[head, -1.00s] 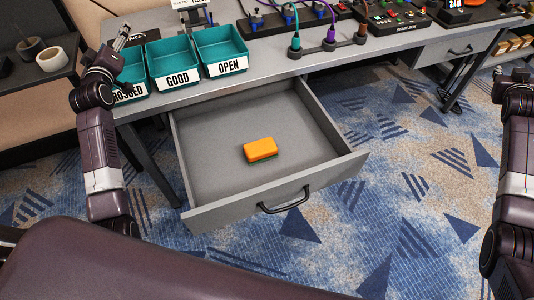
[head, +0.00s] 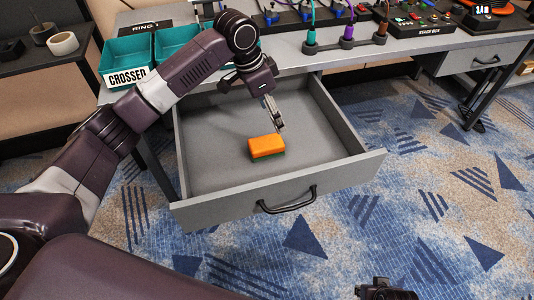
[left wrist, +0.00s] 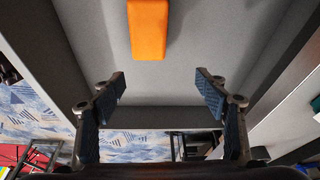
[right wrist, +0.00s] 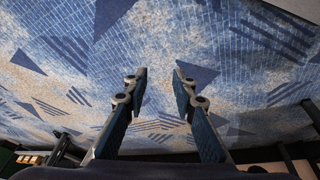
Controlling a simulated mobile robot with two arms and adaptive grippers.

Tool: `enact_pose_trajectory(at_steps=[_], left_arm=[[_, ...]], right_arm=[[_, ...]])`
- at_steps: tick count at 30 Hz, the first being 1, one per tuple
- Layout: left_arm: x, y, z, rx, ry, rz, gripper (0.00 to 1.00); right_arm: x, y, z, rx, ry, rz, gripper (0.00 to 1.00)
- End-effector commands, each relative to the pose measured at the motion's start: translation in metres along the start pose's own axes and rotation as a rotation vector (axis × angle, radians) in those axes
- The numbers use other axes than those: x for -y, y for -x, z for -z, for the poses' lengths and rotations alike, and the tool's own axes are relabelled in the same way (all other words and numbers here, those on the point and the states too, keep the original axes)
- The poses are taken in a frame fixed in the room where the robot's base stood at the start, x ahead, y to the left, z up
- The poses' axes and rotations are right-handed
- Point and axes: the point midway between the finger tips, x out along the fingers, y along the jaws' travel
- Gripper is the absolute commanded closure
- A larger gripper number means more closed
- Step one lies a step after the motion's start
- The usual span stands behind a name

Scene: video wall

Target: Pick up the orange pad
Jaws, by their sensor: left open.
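The orange pad (head: 266,146) lies on the floor of the open drawer (head: 213,180), orange on top with a green underside. It also shows in the left wrist view (left wrist: 148,28), at the top centre, beyond the fingertips. My left gripper (head: 274,118) is over the drawer, pointing down, just behind and above the pad. In the left wrist view its fingers (left wrist: 160,80) are wide apart with nothing between them. My right gripper (right wrist: 160,75) is over the carpet, its fingers apart and empty. In the head view only part of it (head: 388,290) shows at the bottom edge.
The drawer has raised walls and a black front handle (head: 288,203). Teal bins (head: 128,54) stand on the desk at the left. Cables and a stage box (head: 424,27) stand on the desk at the right. Carpet (head: 400,220) is clear in front.

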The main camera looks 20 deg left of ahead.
Motion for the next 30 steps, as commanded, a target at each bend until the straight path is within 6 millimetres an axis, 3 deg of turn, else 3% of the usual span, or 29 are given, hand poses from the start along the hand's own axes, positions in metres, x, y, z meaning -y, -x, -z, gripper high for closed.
enact_pose_trajectory(at_steps=[1, 3, 7, 17, 24, 30], left_arm=[[-0.002, -0.005, -0.014, 0.056, -0.031, -0.007, 0.33], [-0.007, -0.008, -0.026, 0.112, -0.063, -0.021, 0.33], [-0.011, -0.014, -0.038, 0.160, -0.089, -0.035, 0.33], [-0.013, -0.045, -0.045, 0.164, -0.089, -0.036, 0.33], [-0.015, -0.074, -0.051, 0.163, -0.089, -0.036, 0.33], [-0.015, -0.086, -0.052, 0.160, -0.088, -0.035, 0.33]], right_arm=[[0.012, -0.001, -0.021, 0.028, -0.003, 0.017, 0.75], [0.022, 0.002, -0.039, 0.056, -0.006, 0.032, 0.75], [0.029, 0.008, -0.050, 0.074, -0.008, 0.043, 0.75], [0.026, 0.031, -0.037, 0.060, -0.011, 0.040, 0.75], [0.023, 0.060, -0.026, 0.043, -0.014, 0.037, 0.75], [0.022, 0.073, -0.022, 0.040, -0.015, 0.036, 0.75]])
